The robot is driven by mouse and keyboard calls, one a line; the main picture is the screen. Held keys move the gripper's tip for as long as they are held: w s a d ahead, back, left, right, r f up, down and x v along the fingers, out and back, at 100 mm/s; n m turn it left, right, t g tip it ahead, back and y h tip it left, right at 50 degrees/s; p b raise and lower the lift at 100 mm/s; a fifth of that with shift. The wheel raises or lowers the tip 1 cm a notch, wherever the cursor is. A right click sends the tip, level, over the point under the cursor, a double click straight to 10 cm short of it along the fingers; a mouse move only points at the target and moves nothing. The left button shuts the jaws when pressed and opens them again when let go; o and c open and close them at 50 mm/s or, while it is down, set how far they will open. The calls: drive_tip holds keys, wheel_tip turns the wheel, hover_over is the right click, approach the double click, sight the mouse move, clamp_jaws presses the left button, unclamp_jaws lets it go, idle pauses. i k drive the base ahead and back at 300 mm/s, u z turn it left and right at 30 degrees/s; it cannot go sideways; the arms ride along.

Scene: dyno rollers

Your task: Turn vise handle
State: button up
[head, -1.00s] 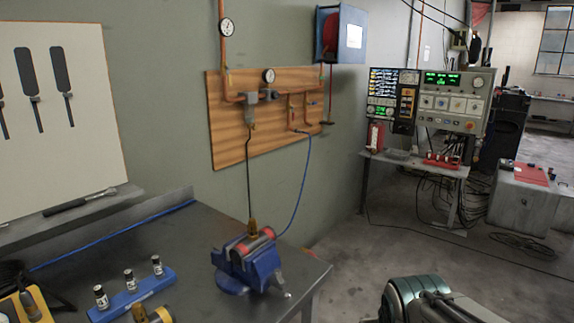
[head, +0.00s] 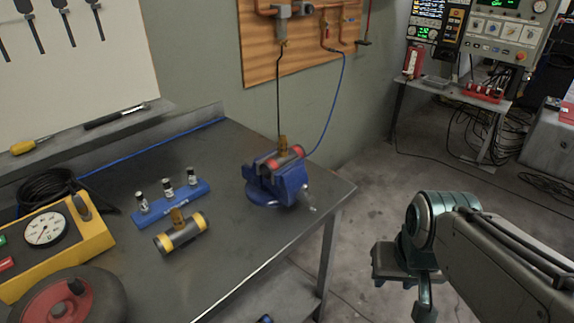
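The blue vise (head: 291,184) stands near the far right corner of the grey workbench. Its small metal handle (head: 309,199) sticks out at the front right, by the bench's right side. A roller-like part with red ends (head: 273,163) and a brass fitting (head: 283,146) sits in the vise's jaws. My gripper (head: 405,285) is at the lower right, off the bench and apart from the vise and handle. It is partly hidden by its own links, so its opening is unclear.
On the workbench (head: 235,245) are a yellow-ended roller (head: 181,234), a blue rack of small bottles (head: 172,200) and a yellow gauge box (head: 40,240). A blue hose (head: 334,111) runs from the wall board toward the vise. Floor is open right of the bench.

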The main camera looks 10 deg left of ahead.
sight(303, 195)
drive_tip(key=u, duration=2)
drive_tip(key=k, duration=1)
drive_tip(key=z, duration=1.35)
drive_tip(key=i, duration=0.5)
drive_tip(key=z, duration=0.05)
